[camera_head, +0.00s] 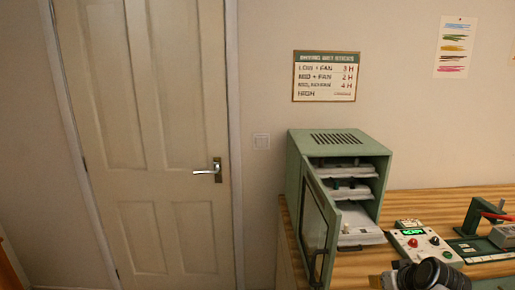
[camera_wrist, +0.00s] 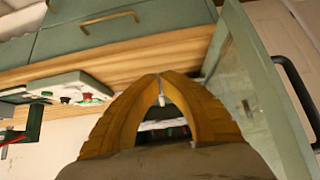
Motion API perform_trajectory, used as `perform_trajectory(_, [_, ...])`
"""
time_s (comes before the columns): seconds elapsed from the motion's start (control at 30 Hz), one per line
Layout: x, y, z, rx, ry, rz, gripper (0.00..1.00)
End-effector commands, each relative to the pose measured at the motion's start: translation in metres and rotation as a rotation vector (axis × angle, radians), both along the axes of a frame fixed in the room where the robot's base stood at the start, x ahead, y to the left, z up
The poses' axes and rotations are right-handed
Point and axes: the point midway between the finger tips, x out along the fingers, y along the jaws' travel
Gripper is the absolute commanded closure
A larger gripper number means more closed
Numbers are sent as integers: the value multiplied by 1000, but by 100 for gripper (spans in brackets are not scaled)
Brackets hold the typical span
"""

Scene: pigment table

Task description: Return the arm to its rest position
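My gripper (camera_wrist: 160,77) shows in the wrist view, its two yellow fingers curving together until their tips meet. It looks shut, with nothing clearly held. A small pale piece (camera_wrist: 161,98) shows in the gap behind the tips; I cannot tell whether it touches the fingers. In the head view a dark grey part of my arm (camera_head: 428,275) shows at the bottom right, over the table's front; the gripper itself is hidden there.
A green cabinet (camera_head: 293,165) with loaded shelves stands on the wooden table (camera_head: 440,200), its glazed door (camera_head: 314,225) open. The door also shows close on the right in the wrist view (camera_wrist: 245,95). A control box (camera_head: 420,243) and green stand (camera_head: 472,218) are right of it.

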Motion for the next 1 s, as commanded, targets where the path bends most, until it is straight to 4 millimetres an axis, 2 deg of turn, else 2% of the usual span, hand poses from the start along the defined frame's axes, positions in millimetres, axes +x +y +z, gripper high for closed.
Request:
perform_trajectory(0.27, [-21, 35, 30, 6, 32, 1, 100])
perform_trajectory(0.47, [-47, 65, 54, 8, 58, -3, 100])
perform_trajectory(0.57, [-69, 85, 68, 7, 75, -7, 100])
perform_trajectory(0.73, [-119, 118, 88, 3, 102, -21, 100])
perform_trajectory(0.9, [-157, 133, 95, -3, 114, -36, 100])
perform_trajectory(1.0, [-169, 136, 96, -4, 116, -43, 100])
